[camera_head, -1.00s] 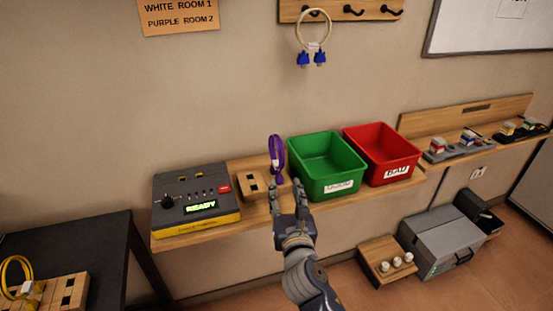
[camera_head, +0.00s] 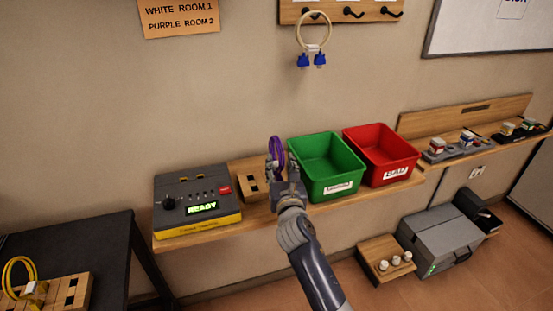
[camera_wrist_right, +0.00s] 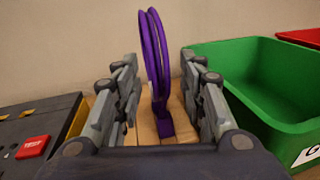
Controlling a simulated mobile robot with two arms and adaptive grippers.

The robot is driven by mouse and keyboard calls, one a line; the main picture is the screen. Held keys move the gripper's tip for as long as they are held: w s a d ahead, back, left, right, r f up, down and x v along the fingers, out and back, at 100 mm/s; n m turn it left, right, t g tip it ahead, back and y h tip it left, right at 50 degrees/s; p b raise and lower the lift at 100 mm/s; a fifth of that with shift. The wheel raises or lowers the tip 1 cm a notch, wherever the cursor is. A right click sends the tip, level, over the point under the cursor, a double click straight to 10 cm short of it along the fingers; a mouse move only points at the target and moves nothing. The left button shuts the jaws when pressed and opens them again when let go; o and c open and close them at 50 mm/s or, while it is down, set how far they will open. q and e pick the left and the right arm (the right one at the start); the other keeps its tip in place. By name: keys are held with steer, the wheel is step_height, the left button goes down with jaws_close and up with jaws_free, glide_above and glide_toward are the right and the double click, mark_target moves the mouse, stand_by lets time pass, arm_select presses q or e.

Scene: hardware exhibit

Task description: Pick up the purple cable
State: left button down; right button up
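The purple cable (camera_head: 277,150) stands upright as a coiled loop on the wooden shelf, between the wooden block and the green bin. In the right wrist view the purple cable (camera_wrist_right: 157,60) rises between the two fingers of my right gripper (camera_wrist_right: 161,105). The fingers are open, one on each side, with gaps between them and the cable. In the head view my right gripper (camera_head: 278,172) is at the cable and hides its lower part. My left gripper is not in view.
The green bin (camera_head: 338,188) stands close right of my right gripper, with the red bin (camera_head: 402,172) beyond it. A tester box reading READY (camera_head: 200,230) and a wooden block with holes (camera_head: 244,188) are to the left. A white cable (camera_head: 301,38) hangs above.

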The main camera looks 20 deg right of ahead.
steer(key=shift+c, duration=0.3)
jaws_close()
